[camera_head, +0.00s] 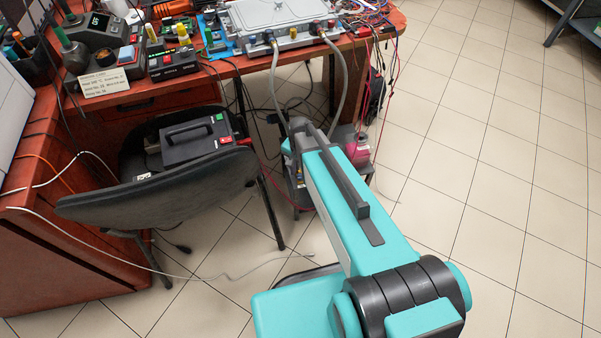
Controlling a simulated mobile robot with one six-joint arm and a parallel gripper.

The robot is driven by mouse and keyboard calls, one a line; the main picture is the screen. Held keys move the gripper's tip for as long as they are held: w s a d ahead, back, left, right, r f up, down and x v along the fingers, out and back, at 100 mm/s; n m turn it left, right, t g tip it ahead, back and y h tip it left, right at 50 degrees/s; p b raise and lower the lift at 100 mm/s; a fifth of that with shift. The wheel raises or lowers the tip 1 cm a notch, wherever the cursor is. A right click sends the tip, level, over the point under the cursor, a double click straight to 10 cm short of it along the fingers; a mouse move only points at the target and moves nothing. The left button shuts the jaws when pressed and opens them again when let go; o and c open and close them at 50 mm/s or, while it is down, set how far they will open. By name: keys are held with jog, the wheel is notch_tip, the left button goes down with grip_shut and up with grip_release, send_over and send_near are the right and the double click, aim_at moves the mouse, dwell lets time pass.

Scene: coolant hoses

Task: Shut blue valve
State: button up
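A grey metal case (283,16) lies on the red-brown desk at the top. Two grey hoses hang from fittings on its front edge: a left hose (275,85) and a right hose (343,75). Both run down in front of the desk behind my teal arm. A small blue part shows near the left fitting (268,39); it is too small to tell whether it is the blue valve or how its handle is turned. My arm reaches up the middle of the view, and its far end hides the lower hose ends. My gripper is not visible.
The desk (222,66) carries instruments and loose wires. A chair (160,198) with a black box (195,140) on it stands left of my arm. A pink-red container (357,150) is partly hidden behind my arm. White cable crosses the floor. Tiled floor (480,150) is clear on the right.

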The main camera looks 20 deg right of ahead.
aim_at(300, 176)
notch_tip(300, 176, up, 13)
jog(key=p, duration=0.1)
jog(key=shift+r, duration=0.2)
dwell(0.5)
jog(key=shift+p, duration=0.3)
jog(key=s+f+n+g+p, duration=0.1)
jog(key=s+f+n+p, duration=0.2)
jog(key=s, duration=0.7)
jog(key=s+f+n+g+p, duration=0.2)
jog(key=s+f+n+p, duration=0.1)
jog(key=s, duration=0.7)
jog(key=s+f+n+g+p, duration=0.2)
jog(key=s+f+p, duration=0.3)
jog(key=s, duration=0.5)
jog(key=shift+s+n, duration=0.3)
jog(key=shift+n, duration=0.3)
jog(key=shift+d, duration=0.1)
dwell(0.4)
